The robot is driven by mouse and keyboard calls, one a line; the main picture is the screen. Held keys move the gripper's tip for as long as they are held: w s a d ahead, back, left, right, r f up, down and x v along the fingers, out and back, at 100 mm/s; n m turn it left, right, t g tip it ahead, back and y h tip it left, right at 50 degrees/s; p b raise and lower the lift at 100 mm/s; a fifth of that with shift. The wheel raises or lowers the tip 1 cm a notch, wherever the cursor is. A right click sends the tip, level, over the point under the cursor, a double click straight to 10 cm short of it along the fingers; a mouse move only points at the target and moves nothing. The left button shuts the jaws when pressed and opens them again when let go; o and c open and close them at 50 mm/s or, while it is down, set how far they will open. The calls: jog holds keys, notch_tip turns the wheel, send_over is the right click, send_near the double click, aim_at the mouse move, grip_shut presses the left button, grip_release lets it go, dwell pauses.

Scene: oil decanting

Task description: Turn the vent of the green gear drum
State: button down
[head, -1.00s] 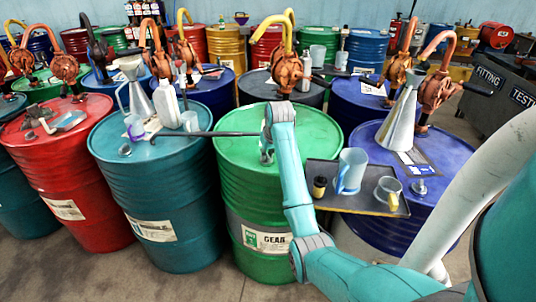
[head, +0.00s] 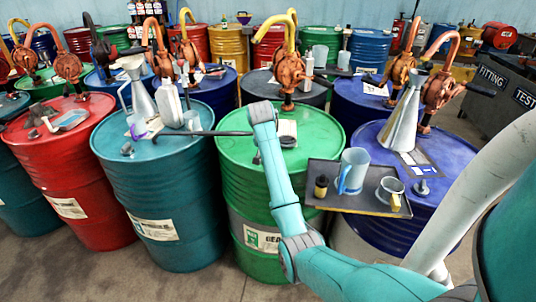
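The green gear drum (head: 235,190) stands in the middle with a "GEAR" label low on its front, partly covered by my arm.
A grey tray (head: 340,202) with a jug (head: 352,171), a mug (head: 388,189) and a small dark bottle (head: 321,187) is right of my arm. An orange pump (head: 288,72) rises behind the cap. A dark rod (head: 205,133) reaches across from the teal drum (head: 150,190).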

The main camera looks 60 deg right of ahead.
dwell(0.4)
jog(key=c, duration=1.1)
grip_release()
jog(key=shift+c, duration=0.2)
